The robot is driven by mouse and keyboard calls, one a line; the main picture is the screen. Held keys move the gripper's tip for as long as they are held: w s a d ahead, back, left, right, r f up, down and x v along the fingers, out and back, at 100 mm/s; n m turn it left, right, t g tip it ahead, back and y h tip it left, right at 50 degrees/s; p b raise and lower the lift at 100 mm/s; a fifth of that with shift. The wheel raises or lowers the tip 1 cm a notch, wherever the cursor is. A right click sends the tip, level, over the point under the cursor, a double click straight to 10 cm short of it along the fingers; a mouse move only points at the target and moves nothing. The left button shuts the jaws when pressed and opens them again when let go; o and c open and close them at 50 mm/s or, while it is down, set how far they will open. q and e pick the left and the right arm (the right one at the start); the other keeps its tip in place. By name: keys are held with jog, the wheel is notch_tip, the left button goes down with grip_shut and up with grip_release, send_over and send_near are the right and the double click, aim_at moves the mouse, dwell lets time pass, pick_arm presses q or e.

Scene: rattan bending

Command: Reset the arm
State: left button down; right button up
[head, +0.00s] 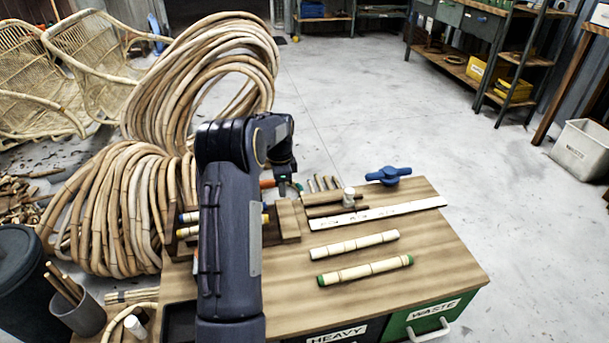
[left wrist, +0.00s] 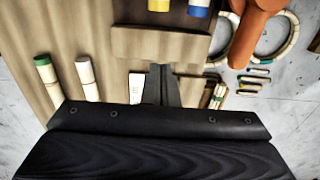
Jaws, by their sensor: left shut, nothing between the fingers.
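My left arm reaches in from the bottom of the head view and bends over the workbench (head: 400,290). Its gripper (head: 284,188) is near the bench's back part, partly hidden by my own wrist. In the left wrist view the gripper (left wrist: 161,72) shows as two dark fingers closed together, with nothing held. It is above the bench by a wooden block (head: 288,220), which also shows in the left wrist view (left wrist: 160,44). My right gripper is in neither view.
A green-ended rattan pole (head: 365,270) and a plain one (head: 354,244) lie on the bench beside a white ruler (head: 378,214). A blue clamp-like tool (head: 388,175) is at the back edge. Rattan coils (head: 125,205) stand left. Open floor lies right.

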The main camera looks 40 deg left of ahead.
pick_arm(q)
jog(key=shift+r, duration=0.2)
jog(key=s+d+r+n+t+h, duration=0.1)
jog(key=s+d+r+n+t, duration=0.1)
jog(key=s+d+r, duration=0.45)
jog(key=s+d+r+n+t+h, duration=0.1)
jog(key=s+d+r+n, duration=0.25)
jog(key=d+r, duration=0.55)
jog(key=s+d+f+n+t+h, duration=0.1)
jog(key=s+d+n, duration=0.1)
jog(key=s+d, duration=0.55)
jog(key=s+d+f+n+t+h, duration=0.1)
jog(key=s+d+f+n+t, duration=0.1)
jog(key=s+d, duration=0.6)
notch_tip(320, 180, up, 30)
jog(key=s+p, duration=0.1)
jog(key=p, duration=2.9)
jog(key=shift+s+r, duration=0.2)
jog(key=shift+s, duration=0.15)
jog(key=shift+a, duration=0.1)
